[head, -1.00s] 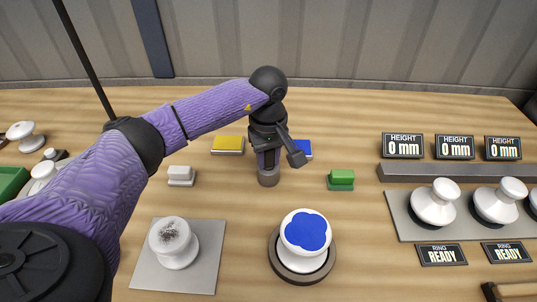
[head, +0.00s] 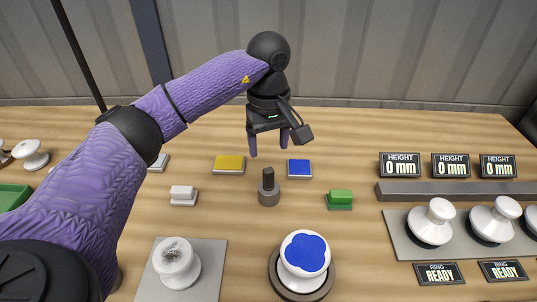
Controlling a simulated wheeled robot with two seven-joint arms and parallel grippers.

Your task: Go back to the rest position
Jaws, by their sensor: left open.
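My left gripper (head: 279,151) hangs in the air above the middle of the table, open and empty, with its two purple fingertips apart. Below it, a small grey cylindrical holder (head: 269,196) stands on the table with a dark upright piece (head: 268,174) in it. The fingertips are clear of that piece. My left arm comes in from the left across the view. My right gripper is not in view.
Yellow (head: 229,164) and blue (head: 299,168) pads, a white block (head: 183,194) and a green block (head: 340,198) lie around the holder. In front stand a speckled insulator (head: 176,258) and a blue-flowered insulator (head: 304,255). More insulators (head: 432,223) stand right, below height displays (head: 399,165).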

